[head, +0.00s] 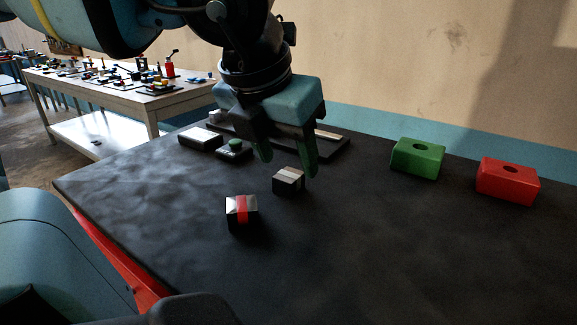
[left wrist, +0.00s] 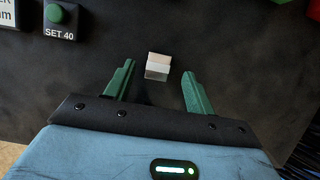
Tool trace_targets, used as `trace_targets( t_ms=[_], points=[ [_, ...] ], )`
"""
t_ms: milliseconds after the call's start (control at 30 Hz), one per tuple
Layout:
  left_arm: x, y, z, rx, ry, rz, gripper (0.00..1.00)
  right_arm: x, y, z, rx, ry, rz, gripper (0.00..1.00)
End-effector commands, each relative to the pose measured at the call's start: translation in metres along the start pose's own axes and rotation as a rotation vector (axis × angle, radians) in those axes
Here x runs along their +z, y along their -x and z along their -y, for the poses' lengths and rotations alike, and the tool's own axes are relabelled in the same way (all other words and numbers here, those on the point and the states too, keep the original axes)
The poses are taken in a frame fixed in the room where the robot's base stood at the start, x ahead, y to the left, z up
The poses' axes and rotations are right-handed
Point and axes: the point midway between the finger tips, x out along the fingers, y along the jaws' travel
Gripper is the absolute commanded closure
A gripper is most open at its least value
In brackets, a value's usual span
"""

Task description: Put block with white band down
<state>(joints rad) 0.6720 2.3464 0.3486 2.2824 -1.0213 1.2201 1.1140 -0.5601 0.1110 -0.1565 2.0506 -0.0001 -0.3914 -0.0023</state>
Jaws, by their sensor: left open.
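The block with the white band (head: 288,181) is dark with a pale band and rests on the black tabletop. It also shows in the left wrist view (left wrist: 158,67), between and slightly beyond the green fingertips. My left gripper (head: 288,167) is open, its fingers pointing down just behind and over the block. In the left wrist view the open fingers (left wrist: 157,76) stand apart on either side, with visible gaps to the block. My right gripper is not in view.
A block with a red band (head: 241,212) sits nearer on the black table (head: 370,260). A green box (head: 417,158) and a red box (head: 508,181), each with a hole, stand at the right. A green button (left wrist: 57,14) marked SET 40 is behind. The front right is clear.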

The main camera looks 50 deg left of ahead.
Motion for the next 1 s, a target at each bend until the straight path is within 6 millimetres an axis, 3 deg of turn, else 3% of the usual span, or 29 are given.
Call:
trace_targets(
  t_ms=[200, 500, 900, 1000],
  points=[
    [0.0, -0.026, -0.002, 0.0, -0.001, -0.001, 0.45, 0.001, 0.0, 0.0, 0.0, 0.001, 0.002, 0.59],
    [0.0, -0.029, -0.002, -0.001, -0.001, 0.0, 0.47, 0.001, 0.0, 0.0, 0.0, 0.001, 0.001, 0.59],
    [0.0, -0.029, -0.002, -0.001, -0.001, 0.001, 0.99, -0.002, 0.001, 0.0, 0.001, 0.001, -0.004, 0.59],
    [0.0, -0.028, -0.002, -0.002, -0.001, 0.002, 1.0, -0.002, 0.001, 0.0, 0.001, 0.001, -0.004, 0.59]
  ],
)
